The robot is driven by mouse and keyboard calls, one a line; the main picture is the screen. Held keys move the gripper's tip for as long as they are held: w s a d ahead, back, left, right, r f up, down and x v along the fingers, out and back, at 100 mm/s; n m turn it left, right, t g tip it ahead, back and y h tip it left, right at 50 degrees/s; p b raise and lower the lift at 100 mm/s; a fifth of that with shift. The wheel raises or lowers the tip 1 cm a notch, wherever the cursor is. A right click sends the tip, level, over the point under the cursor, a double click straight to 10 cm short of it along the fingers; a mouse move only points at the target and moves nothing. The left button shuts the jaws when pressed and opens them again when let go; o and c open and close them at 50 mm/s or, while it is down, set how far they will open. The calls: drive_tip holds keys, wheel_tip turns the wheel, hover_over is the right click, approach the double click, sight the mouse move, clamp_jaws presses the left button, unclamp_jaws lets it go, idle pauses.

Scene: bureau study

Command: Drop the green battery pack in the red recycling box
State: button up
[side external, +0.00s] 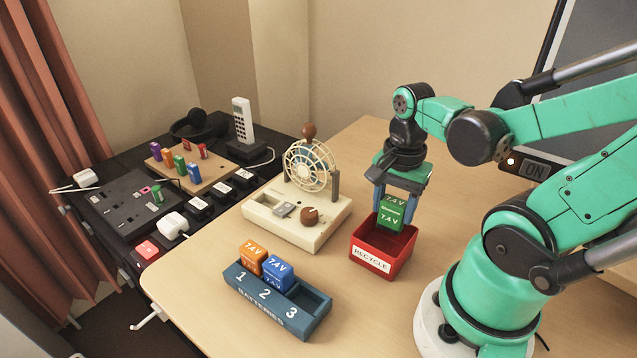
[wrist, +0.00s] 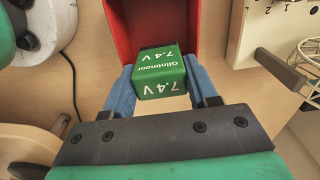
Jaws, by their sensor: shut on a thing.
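The green battery pack (side external: 391,212), marked 7.4 V, is held upright between the blue fingers of my gripper (side external: 398,200). In the wrist view the pack (wrist: 160,73) sits between both fingertips of my gripper (wrist: 162,88). The red recycling box (side external: 372,262), labelled RECYCLE, stands on the desk directly below. The pack's lower end is at or just above the box's opening in the side view; I cannot tell whether it touches the box. In the wrist view the red box (wrist: 125,30) lies beyond the pack, and its inside is partly hidden.
A blue battery tray (side external: 262,308) holds an orange pack (side external: 252,258) and a blue pack (side external: 277,274); slot 3 is empty. A black side table (side external: 100,190) carries sockets, plugs and a phone.

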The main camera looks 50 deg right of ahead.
drive_tip(key=shift+f, duration=0.6)
drive_tip(key=o, duration=1.2)
drive_tip(key=shift+r, duration=0.1)
drive_tip(key=shift+r, duration=2.75)
drive_tip(key=w+a+r+n+t, duration=0.2)
drive_tip(key=w+a+n+t, duration=0.5)
drive_tip(key=n, duration=1)
drive_tip(key=shift+w+a+n, duration=0.3)
drive_tip(key=shift+w+a, duration=0.2)
drive_tip(key=shift+w, duration=0.75)
